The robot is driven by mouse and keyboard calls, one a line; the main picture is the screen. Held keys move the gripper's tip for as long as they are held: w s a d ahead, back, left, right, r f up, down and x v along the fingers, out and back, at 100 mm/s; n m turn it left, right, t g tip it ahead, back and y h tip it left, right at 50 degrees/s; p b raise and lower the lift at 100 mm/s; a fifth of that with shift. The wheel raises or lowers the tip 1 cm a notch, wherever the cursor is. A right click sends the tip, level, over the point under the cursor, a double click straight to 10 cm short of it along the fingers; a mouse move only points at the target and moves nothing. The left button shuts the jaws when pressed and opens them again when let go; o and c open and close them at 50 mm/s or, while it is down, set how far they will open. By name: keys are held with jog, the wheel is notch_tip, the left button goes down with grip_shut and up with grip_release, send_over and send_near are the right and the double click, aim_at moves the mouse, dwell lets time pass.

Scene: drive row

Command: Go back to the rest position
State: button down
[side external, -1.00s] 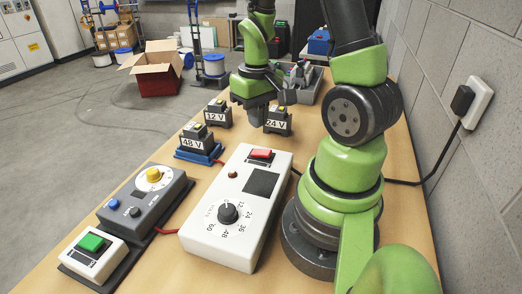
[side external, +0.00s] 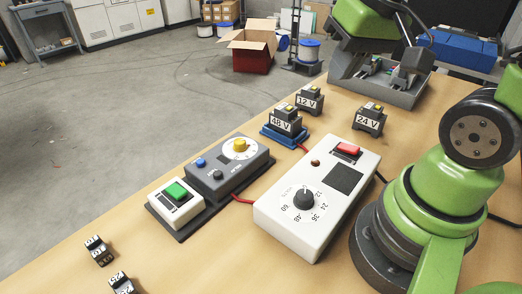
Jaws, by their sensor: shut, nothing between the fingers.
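The 12 V module (side external: 309,99) and the 24 V module (side external: 369,120) stand upright on the table. The 48 V module (side external: 285,121) sits on a blue base (side external: 284,137). A white meter box (side external: 272,210) with a dial (side external: 304,199) and a red button (side external: 348,149) lies in front of them.
A grey unit (side external: 237,164) with a yellow knob and a green-button box (side external: 175,203) stand at the left. Small numbered blocks (side external: 99,252) lie near the front edge. The grey bin (side external: 378,91) holds parts. A red box (side external: 254,60) is on the floor.

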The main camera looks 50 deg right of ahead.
jog(key=s+a+r+n+t+y, duration=0.1)
jog(key=s+a+r+t+y, duration=0.1)
jog(key=s+a+r, duration=0.3)
jog(key=shift+a+r+t, duration=0.3)
jog(key=shift+a+t, duration=0.3)
jog(key=shift+a, duration=0.1)
